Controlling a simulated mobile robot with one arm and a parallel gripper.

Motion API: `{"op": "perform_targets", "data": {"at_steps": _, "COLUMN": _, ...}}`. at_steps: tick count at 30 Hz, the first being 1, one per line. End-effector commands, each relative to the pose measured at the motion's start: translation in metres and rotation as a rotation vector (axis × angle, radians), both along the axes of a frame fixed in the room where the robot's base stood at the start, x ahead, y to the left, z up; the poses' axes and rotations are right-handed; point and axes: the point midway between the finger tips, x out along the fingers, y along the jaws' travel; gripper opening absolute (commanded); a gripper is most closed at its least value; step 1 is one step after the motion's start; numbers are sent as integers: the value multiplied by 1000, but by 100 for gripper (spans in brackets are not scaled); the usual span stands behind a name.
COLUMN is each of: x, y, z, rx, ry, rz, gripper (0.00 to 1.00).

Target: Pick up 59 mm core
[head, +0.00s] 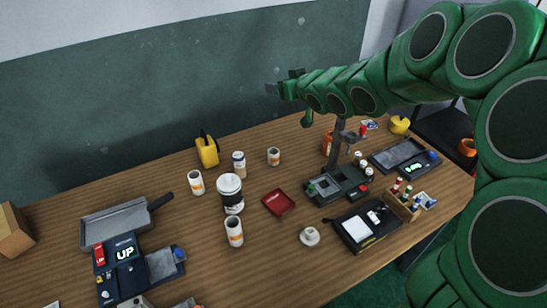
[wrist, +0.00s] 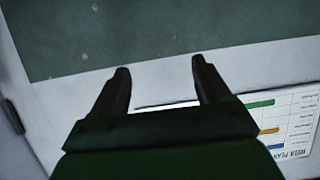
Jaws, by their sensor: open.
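Several white cylinders with orange bands stand upright on the wooden table: a left one (head: 195,182), a back middle one (head: 238,163), a back right one (head: 273,157) and a front one (head: 234,231). A larger white and black cylinder (head: 229,193) stands among them. I cannot read a size on any, so I cannot tell which is the 59 mm core. My gripper (head: 275,87) is raised well above the table's back edge, before the green wall. In the wrist view my gripper (wrist: 160,68) is open and empty, facing the wall; no cylinder shows there.
A yellow container (head: 208,152), a red tray (head: 278,203) and a small white round thing (head: 310,237) are near the cylinders. A dark stand (head: 340,184) and a bottle box (head: 403,205) are right.

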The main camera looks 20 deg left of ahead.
Motion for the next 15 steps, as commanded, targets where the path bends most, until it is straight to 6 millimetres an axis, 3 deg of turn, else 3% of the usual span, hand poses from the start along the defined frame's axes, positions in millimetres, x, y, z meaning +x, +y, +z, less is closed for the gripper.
{"op": "perform_targets", "data": {"at_steps": 8, "x": 0, "y": -2, "z": -31, "rx": -4, "ry": 4, "rz": -2, "gripper": 76}}
{"op": "perform_targets", "data": {"at_steps": 15, "x": 0, "y": -3, "z": -81, "rx": -7, "ry": 6, "rz": -3, "gripper": 76}}
